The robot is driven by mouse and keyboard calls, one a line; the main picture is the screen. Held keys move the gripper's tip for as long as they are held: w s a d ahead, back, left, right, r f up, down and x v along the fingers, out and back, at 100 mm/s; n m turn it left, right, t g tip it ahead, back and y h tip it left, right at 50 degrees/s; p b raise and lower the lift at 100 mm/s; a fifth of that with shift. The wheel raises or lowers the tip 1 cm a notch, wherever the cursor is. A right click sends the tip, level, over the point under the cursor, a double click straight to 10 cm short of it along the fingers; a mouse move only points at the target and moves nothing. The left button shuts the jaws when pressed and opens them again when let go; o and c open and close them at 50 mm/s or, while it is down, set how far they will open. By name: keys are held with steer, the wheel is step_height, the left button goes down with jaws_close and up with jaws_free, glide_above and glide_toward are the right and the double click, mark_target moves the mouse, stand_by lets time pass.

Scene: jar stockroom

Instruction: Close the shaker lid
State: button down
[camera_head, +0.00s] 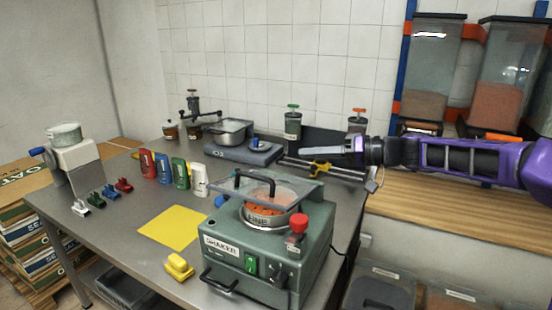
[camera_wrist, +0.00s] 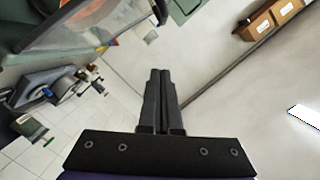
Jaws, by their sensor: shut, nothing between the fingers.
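The green shaker (camera_head: 222,262) stands at the table's near right, with a label, a green switch and a red knob on it. Its clear lid (camera_head: 292,187) with a dark handle (camera_head: 239,181) lies above a round sieve (camera_head: 262,219) holding orange material. The lid looks raised off the body and tilted; the exact angle is hard to tell. My gripper (camera_head: 332,151) is shut and empty, behind and to the right of the lid, apart from it. In the wrist view the shut fingers (camera_wrist: 160,75) point up the picture, with what looks like the lid (camera_wrist: 85,22) at upper left.
A scale (camera_head: 240,152) with a pan stands at the table's back. Clear hoppers (camera_head: 428,75) hang at right above a wooden counter (camera_head: 450,215).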

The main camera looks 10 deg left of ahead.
glide_above(264, 193)
steer(key=w+d, duration=0.1)
steer(key=w, duration=0.3)
steer(key=shift+w+d+f, duration=0.15)
steer(key=shift+d+f, duration=0.05)
steer(key=shift+f, duration=0.65)
steer(key=shift+s+a+f, duration=0.1)
steer(key=shift+s+f, duration=0.7)
steer(key=shift+s, duration=0.05)
steer(key=shift+s+a+f, duration=0.2)
steer(key=shift+s+f, duration=0.25)
steer(key=shift+f, duration=0.1)
steer(key=f+b, duration=0.1)
steer(key=b, duration=0.1)
steer(key=s+f+n+b, duration=0.1)
steer(key=b, duration=0.1)
steer(key=shift+a+f+b, duration=0.15)
steer(key=shift+f+b, duration=0.05)
steer(key=shift+b, duration=0.15)
steer(key=f+b, duration=0.1)
steer(key=s+b, duration=0.1)
steer(key=shift+a+f+b, duration=0.15)
steer(key=shift+f+b, duration=0.2)
steer(key=shift+b, duration=0.05)
steer(key=shift+r, duration=0.1)
